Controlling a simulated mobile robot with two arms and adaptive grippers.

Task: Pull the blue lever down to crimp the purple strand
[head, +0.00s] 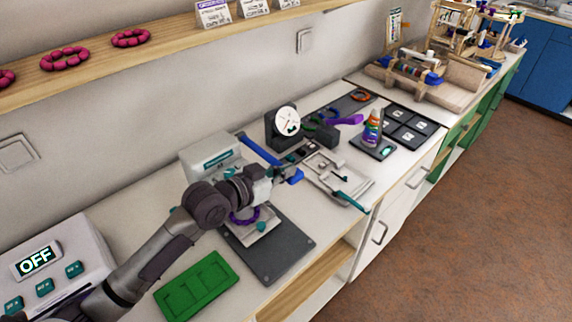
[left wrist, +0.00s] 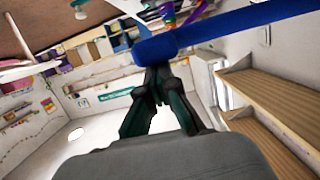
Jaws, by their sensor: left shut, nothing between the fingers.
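The blue lever (head: 262,152) slants from beside the pale press box (head: 212,152) toward the front, with a thick blue end (head: 295,177). My left gripper (head: 282,174) is at that front end, its fingers partly hidden by the arm and lever. In the left wrist view the blue lever (left wrist: 235,32) crosses the top, and my shut gripper (left wrist: 158,78) has its fingertips right at it. I cannot tell whether they touch. Nothing shows between the fingers. The purple strand (head: 243,221) lies curved on the plate below my wrist, partly hidden. My right gripper is out of view.
A dark board (head: 275,262) and green tray (head: 197,286) lie in front. A round dial gauge (head: 287,122), a pale tray with a teal-handled tool (head: 347,199) and a cone of coloured rings (head: 372,130) stand to the right. A control box reading OFF (head: 65,285) is at left.

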